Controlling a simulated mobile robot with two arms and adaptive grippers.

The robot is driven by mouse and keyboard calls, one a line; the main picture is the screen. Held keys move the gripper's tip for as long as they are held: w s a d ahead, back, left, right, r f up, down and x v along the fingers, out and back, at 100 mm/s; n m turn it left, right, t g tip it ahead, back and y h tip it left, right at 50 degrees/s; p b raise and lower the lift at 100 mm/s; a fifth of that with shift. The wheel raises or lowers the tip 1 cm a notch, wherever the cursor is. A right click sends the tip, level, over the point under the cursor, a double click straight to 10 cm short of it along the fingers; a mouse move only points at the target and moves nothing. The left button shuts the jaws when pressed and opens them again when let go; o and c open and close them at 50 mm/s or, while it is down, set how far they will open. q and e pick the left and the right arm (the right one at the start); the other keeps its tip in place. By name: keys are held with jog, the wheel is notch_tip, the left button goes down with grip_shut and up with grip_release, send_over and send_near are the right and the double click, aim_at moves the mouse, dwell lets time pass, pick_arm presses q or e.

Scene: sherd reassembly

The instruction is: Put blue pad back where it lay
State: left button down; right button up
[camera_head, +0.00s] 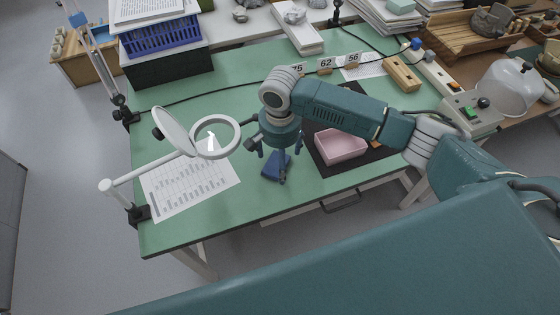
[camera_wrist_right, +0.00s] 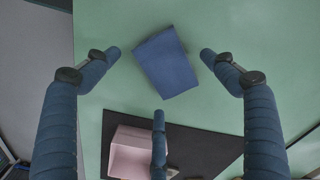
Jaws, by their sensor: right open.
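The blue pad (camera_head: 272,168) lies on the green table top, left of the black mat (camera_head: 318,160). It also shows whole in the right wrist view (camera_wrist_right: 165,62), slightly turned, lying on bare green surface. My right gripper (camera_head: 279,154) hangs over the pad with its fingers spread. In the right wrist view the open fingers (camera_wrist_right: 160,54) stand on both sides of the pad and a third finger stands below it, with nothing held. My left gripper is not in view.
A pink box (camera_head: 341,146) stands on the black mat, right of the gripper. A magnifier lamp (camera_head: 215,137) stands at left above a printed sheet (camera_head: 190,188). Number cards (camera_head: 326,63) and a wooden block (camera_head: 402,74) are behind. Green table around the pad is clear.

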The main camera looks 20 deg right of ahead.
notch_tip(320, 180, up, 11)
dwell(0.3)
jog(key=shift+f, duration=0.15)
